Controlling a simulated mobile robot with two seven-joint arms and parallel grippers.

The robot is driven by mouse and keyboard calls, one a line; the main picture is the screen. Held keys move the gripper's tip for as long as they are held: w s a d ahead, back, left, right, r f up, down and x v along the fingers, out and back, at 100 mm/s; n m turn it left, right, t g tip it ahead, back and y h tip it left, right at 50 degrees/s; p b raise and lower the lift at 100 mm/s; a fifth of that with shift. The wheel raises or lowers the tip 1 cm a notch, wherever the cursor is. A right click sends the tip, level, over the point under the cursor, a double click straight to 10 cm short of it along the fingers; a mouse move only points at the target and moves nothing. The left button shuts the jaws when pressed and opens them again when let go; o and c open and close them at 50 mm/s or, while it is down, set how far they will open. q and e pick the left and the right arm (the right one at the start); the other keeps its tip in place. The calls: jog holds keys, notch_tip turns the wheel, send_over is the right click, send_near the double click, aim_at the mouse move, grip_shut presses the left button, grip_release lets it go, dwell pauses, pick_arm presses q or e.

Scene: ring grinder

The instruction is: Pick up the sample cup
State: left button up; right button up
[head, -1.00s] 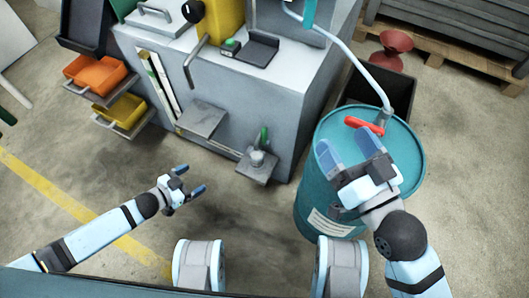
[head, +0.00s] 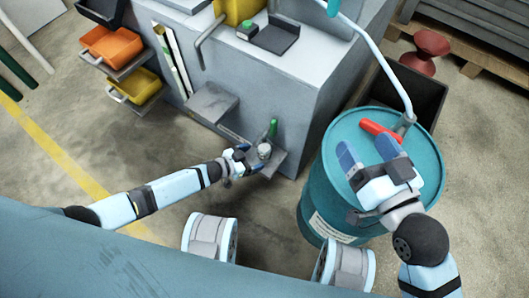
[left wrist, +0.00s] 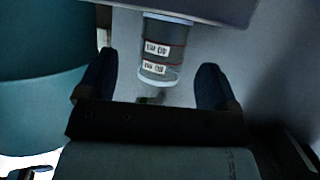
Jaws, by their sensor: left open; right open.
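The sample cup (head: 264,151) is a small grey, light-topped cylinder on a low shelf on the front of the grey machine. My right gripper (head: 374,158) is open and empty above the teal drum, fingers pointing up the picture.
The small shelf (head: 270,167) also bears a green-handled item (head: 273,128). A second shelf (head: 211,102) juts out to its left. The teal drum (head: 318,190), with a red lever (head: 379,131), stands close on the right.

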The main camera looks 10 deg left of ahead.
aim_at(258, 153)
pick_arm(q)
jog(key=b+x, duration=0.2)
jog(key=shift+w+d, duration=0.15)
jog(key=shift+w, duration=0.3)
jog(key=shift+b+x, duration=0.55)
jog(key=shift+x, duration=0.6)
jog(key=shift+w, duration=0.15)
jog(key=shift+r, duration=0.1)
pick_arm(e)
jog(key=shift+w+d+f+n, duration=0.15)
jog(key=shift+f+n, duration=0.15)
jog(key=shift+f, duration=0.35)
jog(key=shift+w+f+n, duration=0.15)
jog(key=shift+f+n, duration=0.15)
jog(key=shift+f, duration=0.3)
pick_arm(q)
jog(key=c, duration=1.1)
